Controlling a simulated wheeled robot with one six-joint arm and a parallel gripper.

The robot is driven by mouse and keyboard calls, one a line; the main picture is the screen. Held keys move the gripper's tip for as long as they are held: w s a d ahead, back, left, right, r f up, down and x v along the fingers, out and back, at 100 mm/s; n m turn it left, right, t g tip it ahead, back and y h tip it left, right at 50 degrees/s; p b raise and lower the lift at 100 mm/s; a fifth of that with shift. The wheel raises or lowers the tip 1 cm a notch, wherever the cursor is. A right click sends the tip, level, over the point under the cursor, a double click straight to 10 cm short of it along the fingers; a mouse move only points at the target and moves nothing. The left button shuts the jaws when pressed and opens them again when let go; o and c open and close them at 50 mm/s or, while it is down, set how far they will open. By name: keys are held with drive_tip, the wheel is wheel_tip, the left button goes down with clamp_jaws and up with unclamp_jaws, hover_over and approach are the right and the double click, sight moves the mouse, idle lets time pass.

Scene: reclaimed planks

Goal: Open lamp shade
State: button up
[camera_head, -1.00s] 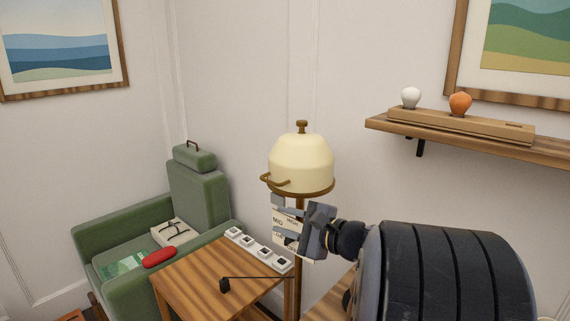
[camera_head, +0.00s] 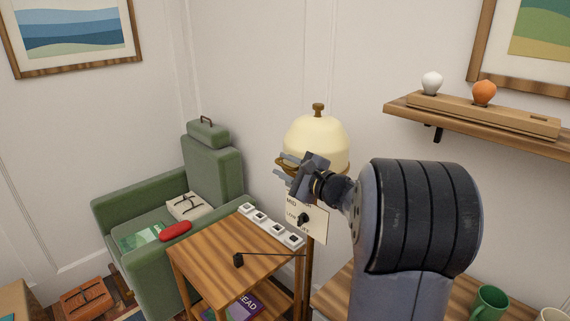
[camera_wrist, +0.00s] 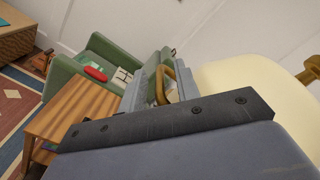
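The lamp shade (camera_head: 318,140) is a cream dome with a brass knob on top and a brass rim, beside the wall. Its curved brass handle (camera_head: 284,163) sticks out at the shade's left side. My gripper (camera_head: 284,171) is at the handle, its fingers apart, one above and one below it. In the wrist view the handle (camera_wrist: 163,82) shows between the fingers, and the cream shade (camera_wrist: 240,80) fills the right. I cannot tell whether a finger touches the handle. My gripper and wrist hide the shade's lower front.
A sign with a dial (camera_head: 304,220) hangs just below my gripper on the lamp's pole. A small wooden table (camera_head: 215,252) stands in front, with white switches along its edge. A green armchair (camera_head: 208,163) is left; a wall shelf (camera_head: 490,122) with bulbs is right.

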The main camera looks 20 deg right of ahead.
drive_tip(key=shift+w+a, duration=0.1)
drive_tip(key=shift+w, duration=0.1)
drive_tip(key=shift+c, duration=0.2)
clamp_jaws()
idle(0.4)
